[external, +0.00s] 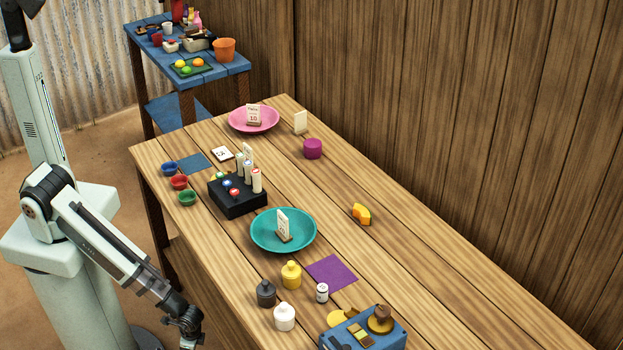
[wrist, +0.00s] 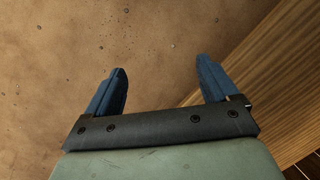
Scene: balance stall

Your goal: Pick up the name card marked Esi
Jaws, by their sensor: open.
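Several cards are on the wooden table (external: 400,262), and I cannot read the name Esi on any of them. A small white card with dark marks (external: 221,154) lies near the black box. One upright card (external: 253,115) stands on the pink plate, another (external: 283,223) on the teal plate. A blank-looking pale card (external: 300,122) stands right of the pink plate. My gripper (wrist: 162,70) is open and empty over the brown floor beside the table edge. In the external view my gripper (external: 190,340) is low at the bottom left, away from the cards.
The black box (external: 238,203) holds several upright pieces. Red, blue and green bowls (external: 187,198) sit left of it. Bottles (external: 291,275), a purple mat (external: 331,272) and a blue box (external: 365,335) occupy the near part. The table's right side is mostly clear.

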